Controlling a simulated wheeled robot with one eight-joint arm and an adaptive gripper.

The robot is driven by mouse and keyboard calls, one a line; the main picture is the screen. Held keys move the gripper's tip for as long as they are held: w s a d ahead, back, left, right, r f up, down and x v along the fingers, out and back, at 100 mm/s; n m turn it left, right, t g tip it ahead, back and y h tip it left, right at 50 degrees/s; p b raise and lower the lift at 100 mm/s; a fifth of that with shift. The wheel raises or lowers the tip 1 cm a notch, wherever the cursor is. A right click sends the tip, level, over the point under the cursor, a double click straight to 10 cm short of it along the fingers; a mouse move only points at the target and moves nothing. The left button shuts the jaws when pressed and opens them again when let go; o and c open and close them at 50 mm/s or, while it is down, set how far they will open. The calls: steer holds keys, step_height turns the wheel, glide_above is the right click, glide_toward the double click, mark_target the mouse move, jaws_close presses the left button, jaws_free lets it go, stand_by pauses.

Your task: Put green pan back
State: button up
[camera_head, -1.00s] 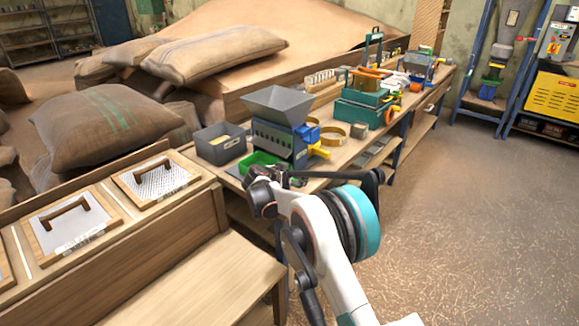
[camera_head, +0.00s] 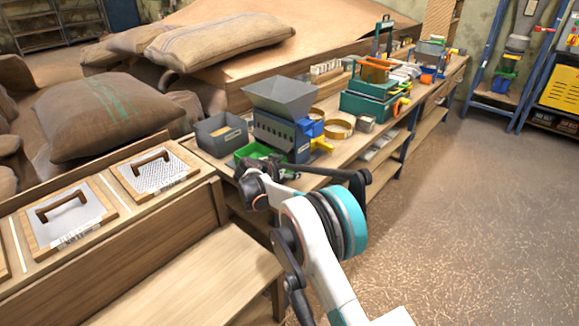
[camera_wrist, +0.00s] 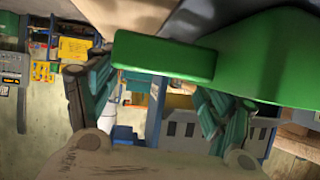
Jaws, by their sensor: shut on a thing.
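The green pan (camera_head: 255,150) is at the front of the bench, by the lower front of the grey mill (camera_head: 272,138) with its square hopper. My gripper (camera_head: 262,178) is beside the pan's near side, and the wrist partly hides it. In the wrist view my gripper (camera_wrist: 155,88) is shut on the green pan (camera_wrist: 262,55), with its flat green lip between the two fingers. The wrist view looks tilted. I cannot tell whether the pan rests on the bench or is held just above it.
A grey bin (camera_head: 221,134) stands left of the mill. Blue and yellow parts (camera_head: 318,138), a brass ring (camera_head: 340,128) and a green toolbox (camera_head: 370,103) stand to its right. Framed panels (camera_head: 152,173) lie on the left counter. The floor at right is clear.

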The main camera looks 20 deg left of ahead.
steer(key=o, duration=1.8)
steer(key=shift+f, duration=0.15)
steer(key=shift+o, duration=0.2)
steer(key=shift+r, duration=0.25)
steer(key=p+v, duration=0.3)
steer(key=v, duration=0.9)
steer(key=shift+f, duration=0.1)
